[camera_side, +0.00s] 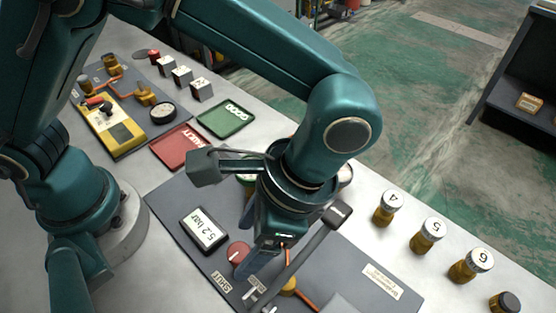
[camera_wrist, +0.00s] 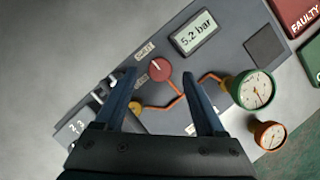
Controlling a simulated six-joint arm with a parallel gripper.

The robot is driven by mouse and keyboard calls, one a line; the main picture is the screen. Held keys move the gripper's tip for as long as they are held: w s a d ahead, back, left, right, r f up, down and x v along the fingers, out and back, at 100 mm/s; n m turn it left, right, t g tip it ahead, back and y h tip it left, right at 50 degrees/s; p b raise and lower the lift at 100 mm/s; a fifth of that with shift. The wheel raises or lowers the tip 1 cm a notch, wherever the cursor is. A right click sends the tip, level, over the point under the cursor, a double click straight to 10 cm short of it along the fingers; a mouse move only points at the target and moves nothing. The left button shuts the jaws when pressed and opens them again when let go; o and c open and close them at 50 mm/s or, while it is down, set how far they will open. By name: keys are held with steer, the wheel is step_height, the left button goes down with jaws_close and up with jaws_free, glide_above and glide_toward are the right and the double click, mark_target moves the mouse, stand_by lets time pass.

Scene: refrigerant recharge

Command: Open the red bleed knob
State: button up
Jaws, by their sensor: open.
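The red bleed knob (camera_side: 238,252) sits on the dark grey panel (camera_side: 165,203), below the display (camera_side: 203,230), which reads 5.2 bar. A label reading SHUT (camera_side: 221,281) lies beside it. In the wrist view the knob (camera_wrist: 160,69) shows a pale pointer mark, with two small labels near it. My gripper (camera_side: 262,268) is open and empty, pointing down close to the knob. In the wrist view my gripper's fingertips (camera_wrist: 158,76) stand apart, to either side of the knob in the picture. I cannot tell their height above it.
A green-rimmed gauge (camera_wrist: 252,90) and a red-rimmed gauge (camera_wrist: 268,133) stand beside my right finger in the wrist view. Numbered jars (camera_side: 428,235) line the bench's right side. Red FAULTY (camera_side: 175,148) and green GOOD (camera_side: 226,119) trays lie behind the panel.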

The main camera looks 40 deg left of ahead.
steer(key=shift+x, duration=0.95)
jaws_close()
